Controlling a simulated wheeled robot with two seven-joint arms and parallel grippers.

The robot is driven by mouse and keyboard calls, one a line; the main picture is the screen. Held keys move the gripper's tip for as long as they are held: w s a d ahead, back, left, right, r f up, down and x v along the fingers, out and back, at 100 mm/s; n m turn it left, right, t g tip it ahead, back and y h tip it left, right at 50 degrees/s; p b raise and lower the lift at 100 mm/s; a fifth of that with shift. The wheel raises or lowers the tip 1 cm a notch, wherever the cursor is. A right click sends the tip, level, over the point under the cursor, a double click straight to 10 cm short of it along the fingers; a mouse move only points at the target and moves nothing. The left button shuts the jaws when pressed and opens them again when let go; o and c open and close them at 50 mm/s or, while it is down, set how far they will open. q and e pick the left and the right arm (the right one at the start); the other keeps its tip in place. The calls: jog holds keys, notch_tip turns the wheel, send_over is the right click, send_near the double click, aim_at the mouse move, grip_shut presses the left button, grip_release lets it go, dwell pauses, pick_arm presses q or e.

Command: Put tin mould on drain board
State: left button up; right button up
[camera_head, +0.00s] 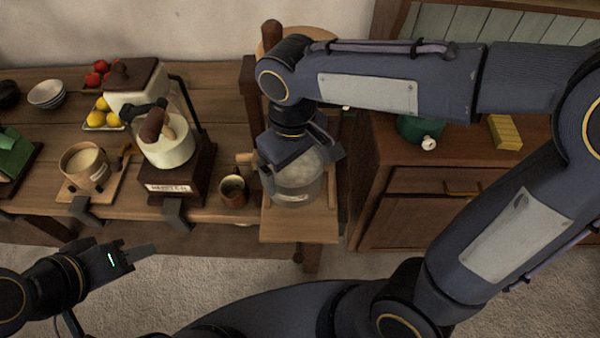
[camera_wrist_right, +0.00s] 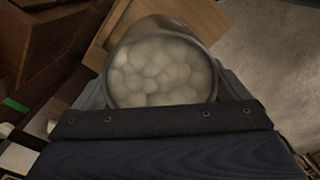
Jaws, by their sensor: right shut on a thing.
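My right gripper (camera_head: 297,160) is shut on a round grey vessel (camera_head: 298,190) with pale, lumpy contents or surface and a small label. The right wrist view shows its round rim and lumpy top (camera_wrist_right: 160,72) between the fingers. I cannot tell for certain that it is the tin mould. It is over a light wooden board (camera_head: 298,228) at the table's right end, possibly the drain board. I cannot tell if it touches the board. My left gripper (camera_head: 140,253) is in front of the table, away from all objects; its finger gap is unclear.
A grinder-like machine (camera_head: 168,150) and a copper-coloured cup (camera_head: 233,190) stand left of the board. A mug (camera_head: 85,165), lemons (camera_head: 104,114), red fruit (camera_head: 98,73) and bowls (camera_head: 47,94) are further left. A cabinet at right holds a green vessel (camera_head: 420,128) and a yellow block (camera_head: 504,131).

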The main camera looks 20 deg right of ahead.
aim_at(300, 180)
jog(key=shift+w+d+f, duration=0.1)
jog(key=shift+d+f, duration=0.3)
jog(key=shift+f, duration=0.05)
jog(key=shift+d+f, duration=0.2)
jog(key=shift+f, duration=1.55)
jog(key=shift+f, duration=0.15)
jog(key=o, duration=1.1)
